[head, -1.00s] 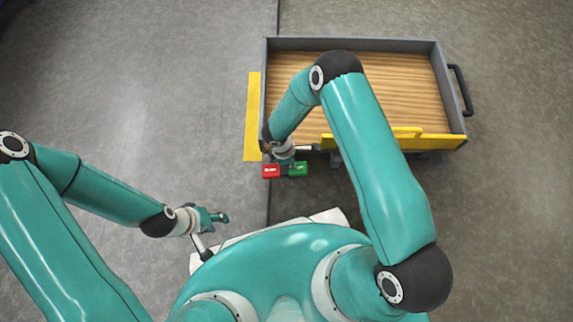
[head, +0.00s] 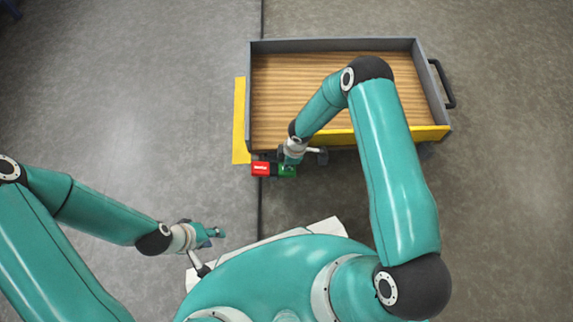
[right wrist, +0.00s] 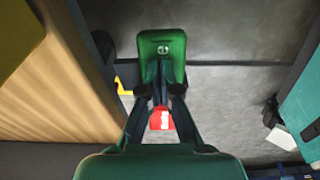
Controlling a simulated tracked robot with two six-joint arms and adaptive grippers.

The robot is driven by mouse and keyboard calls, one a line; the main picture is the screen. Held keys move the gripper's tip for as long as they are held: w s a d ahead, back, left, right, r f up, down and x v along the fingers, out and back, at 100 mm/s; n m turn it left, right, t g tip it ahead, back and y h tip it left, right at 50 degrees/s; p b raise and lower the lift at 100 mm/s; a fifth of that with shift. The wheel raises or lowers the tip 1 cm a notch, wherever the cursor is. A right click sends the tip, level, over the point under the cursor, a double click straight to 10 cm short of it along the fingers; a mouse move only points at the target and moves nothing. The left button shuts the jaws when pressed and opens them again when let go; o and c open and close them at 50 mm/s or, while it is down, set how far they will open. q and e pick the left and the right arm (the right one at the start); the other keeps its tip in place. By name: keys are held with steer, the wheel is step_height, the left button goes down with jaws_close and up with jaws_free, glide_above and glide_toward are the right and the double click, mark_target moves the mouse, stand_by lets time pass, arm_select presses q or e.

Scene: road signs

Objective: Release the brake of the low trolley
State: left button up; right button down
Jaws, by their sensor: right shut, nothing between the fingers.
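The low trolley (head: 432,95) has grey walls, a wooden bed and a yellow near side. At its near left corner are a red brake pad (head: 261,169) and a green pad (head: 287,170), side by side. The right wrist view also shows the green pad (right wrist: 162,48) and the red pad (right wrist: 161,120). My right gripper (head: 289,162) is shut and empty, its fingertips (right wrist: 160,70) over the green pad's edge. I cannot tell whether they touch it. My left gripper (head: 217,232) is far from the trolley, near my base; its fingers are too small to read.
A yellow strip (head: 239,120) lies on the floor along the trolley's left side. A black push handle (head: 444,84) stands out on its right end. The grey floor to the left is clear. A dark seam runs across the floor.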

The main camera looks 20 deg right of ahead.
steer(key=shift+f, duration=0.25)
stand_by(0.4)
steer(key=shift+d+r, duration=0.1)
steer(key=shift+r, duration=0.15)
step_height(320, 180, up, 13)
steer(key=d+p, duration=0.3)
steer(key=p, duration=0.3)
steer(key=shift+s+p, duration=0.4)
steer(key=shift+s, duration=0.05)
steer(key=shift+r, duration=0.1)
